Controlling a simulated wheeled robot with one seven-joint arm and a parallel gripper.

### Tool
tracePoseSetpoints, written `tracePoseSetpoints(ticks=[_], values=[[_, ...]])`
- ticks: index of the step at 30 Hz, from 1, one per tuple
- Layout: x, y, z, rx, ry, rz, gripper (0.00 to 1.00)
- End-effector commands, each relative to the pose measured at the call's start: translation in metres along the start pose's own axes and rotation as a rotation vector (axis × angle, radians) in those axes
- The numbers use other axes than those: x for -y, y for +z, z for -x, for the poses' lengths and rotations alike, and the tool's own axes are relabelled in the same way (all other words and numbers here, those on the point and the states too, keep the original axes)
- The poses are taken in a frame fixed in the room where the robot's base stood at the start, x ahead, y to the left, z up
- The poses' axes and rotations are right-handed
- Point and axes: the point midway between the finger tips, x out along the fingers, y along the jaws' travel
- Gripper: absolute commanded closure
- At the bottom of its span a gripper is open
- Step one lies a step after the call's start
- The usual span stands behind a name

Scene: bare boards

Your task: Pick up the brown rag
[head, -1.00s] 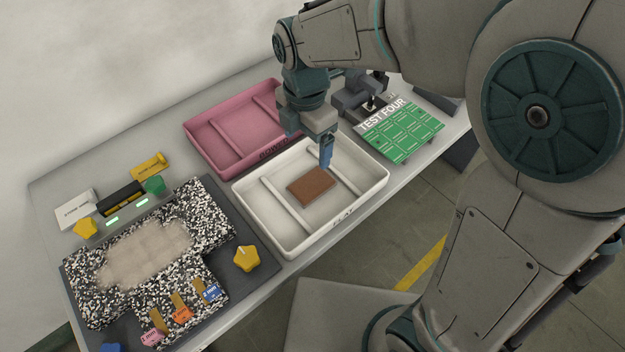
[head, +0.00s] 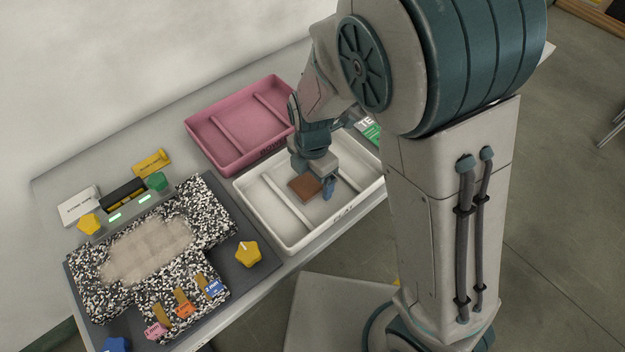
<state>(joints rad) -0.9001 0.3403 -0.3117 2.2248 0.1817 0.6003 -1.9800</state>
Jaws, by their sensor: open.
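The brown rag (head: 304,187) lies flat in the white tray (head: 262,205), near its middle. It looks like a small folded brown square. My gripper (head: 328,188) is in the head view, over the white tray at the right edge of the rag, pointing down. It is open and holds nothing that I can see. Its wrist covers the rag's upper right part. I cannot tell whether the fingertips touch the rag or the tray floor.
A pink tray (head: 221,128) stands behind the white one. To the left, a speckled black-and-white shirt shape (head: 205,222) lies on a dark mat (head: 226,267) with yellow knobs and coloured tags. A green board (head: 370,131) is mostly hidden behind my arm.

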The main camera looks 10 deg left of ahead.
Motion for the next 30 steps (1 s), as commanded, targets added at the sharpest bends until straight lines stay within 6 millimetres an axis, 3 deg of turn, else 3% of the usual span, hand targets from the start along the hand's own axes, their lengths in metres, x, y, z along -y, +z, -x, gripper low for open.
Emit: tracePoseSetpoints(ticks=[7,8,12,13,23,30], values=[[0.000,0.000,-0.002,0.001,0.001,0.001,0.15],[0.000,0.000,-0.002,0.001,0.001,0.001,0.21],[0.000,0.000,-0.002,0.000,0.001,0.000,0.60],[0.000,0.000,-0.002,0.000,0.001,0.000,0.64],[0.000,0.000,-0.001,0.000,0.001,0.000,0.64],[-0.001,0.000,0.015,0.000,0.004,0.001,0.64]])
